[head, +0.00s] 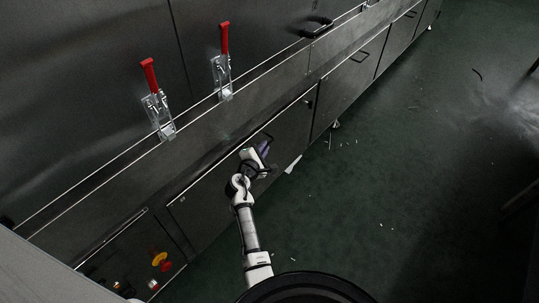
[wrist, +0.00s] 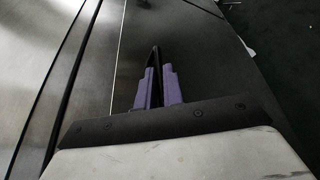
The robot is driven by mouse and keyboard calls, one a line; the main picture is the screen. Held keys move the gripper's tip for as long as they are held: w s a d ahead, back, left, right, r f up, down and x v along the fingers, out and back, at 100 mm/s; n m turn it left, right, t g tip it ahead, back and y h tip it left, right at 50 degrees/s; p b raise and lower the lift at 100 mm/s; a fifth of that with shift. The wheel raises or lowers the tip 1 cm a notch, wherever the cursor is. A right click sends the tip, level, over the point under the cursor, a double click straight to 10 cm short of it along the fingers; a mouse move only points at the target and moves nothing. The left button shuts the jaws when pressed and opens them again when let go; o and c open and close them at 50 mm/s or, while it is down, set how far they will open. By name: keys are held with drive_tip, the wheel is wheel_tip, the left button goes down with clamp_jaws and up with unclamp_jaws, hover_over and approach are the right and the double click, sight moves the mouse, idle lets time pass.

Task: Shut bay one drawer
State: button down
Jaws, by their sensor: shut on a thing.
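The drawer front (head: 215,196) is a dark metal panel low on the long dryer wall, in the head view. It also fills the middle of the wrist view (wrist: 195,45). My gripper (head: 265,148) is at the upper middle of this panel. In the wrist view its purple fingers (wrist: 156,80) are closed around a thin black bar (wrist: 154,60), which looks like the drawer's handle. Most of the handle is hidden by the fingers. A dark line runs along the panel's top edge; I cannot tell how far the drawer stands out.
Two red-handled clamps (head: 150,75) (head: 224,38) stand on the ledge above. Further handled panels (head: 350,75) continue to the upper right. A control panel with yellow and red buttons (head: 159,259) is at lower left. The green floor (head: 400,180) is mostly clear, with small scraps.

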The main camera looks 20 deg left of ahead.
drive_tip(key=shift+w+a+r, duration=0.15)
drive_tip(key=shift+a, duration=0.45)
drive_tip(key=c, duration=1.5)
unclamp_jaws()
drive_tip(key=shift+c, duration=0.2)
drive_tip(key=p+v, duration=0.5)
drive_tip(key=v, duration=0.8)
drive_tip(key=shift+s, duration=0.4)
